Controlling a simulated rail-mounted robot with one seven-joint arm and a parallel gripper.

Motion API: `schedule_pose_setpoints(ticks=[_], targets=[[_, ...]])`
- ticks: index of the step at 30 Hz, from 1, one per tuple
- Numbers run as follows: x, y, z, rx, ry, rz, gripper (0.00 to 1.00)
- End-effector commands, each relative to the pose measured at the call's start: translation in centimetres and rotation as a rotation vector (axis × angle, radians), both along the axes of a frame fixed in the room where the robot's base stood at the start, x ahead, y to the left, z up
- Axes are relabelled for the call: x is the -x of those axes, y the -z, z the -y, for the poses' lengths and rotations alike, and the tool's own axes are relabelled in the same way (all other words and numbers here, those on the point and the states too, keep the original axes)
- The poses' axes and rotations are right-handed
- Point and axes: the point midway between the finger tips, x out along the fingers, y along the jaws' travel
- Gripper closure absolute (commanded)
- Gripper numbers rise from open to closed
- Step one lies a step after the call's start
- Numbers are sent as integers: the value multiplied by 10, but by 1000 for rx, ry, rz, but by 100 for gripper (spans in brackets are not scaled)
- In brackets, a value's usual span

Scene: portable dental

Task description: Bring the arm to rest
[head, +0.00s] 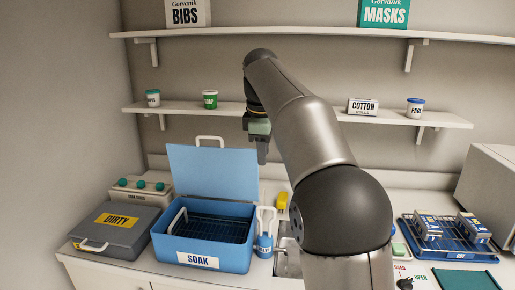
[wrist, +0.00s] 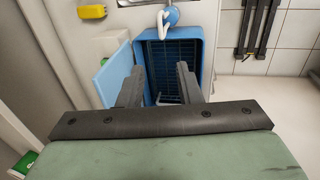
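My gripper (head: 262,150) hangs pointing down above the back right part of the blue soak box, near its raised lid. In the wrist view my gripper (wrist: 160,90) has its two fingers apart with nothing between them. The blue soak box (head: 190,248) stands on the counter with its lid (head: 215,172) up and a dark rack inside. It also shows beyond the fingers in the wrist view (wrist: 208,45). My arm hides part of the counter and sink in the head view.
A grey dirty box (head: 118,220) stands shut at left. A blue tray (head: 470,252) with packs lies at right. Shelves (head: 300,115) with tubs are behind my arm.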

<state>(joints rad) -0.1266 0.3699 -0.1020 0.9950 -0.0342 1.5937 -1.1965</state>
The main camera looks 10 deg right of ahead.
Motion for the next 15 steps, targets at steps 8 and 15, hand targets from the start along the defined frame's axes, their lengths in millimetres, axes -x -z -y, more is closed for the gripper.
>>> schedule_pose_setpoints(ticks=[8, 15], targets=[[59, 43, 10, -77, 274, -25, 68], [170, 130, 13, -159, 686, -59, 68]])
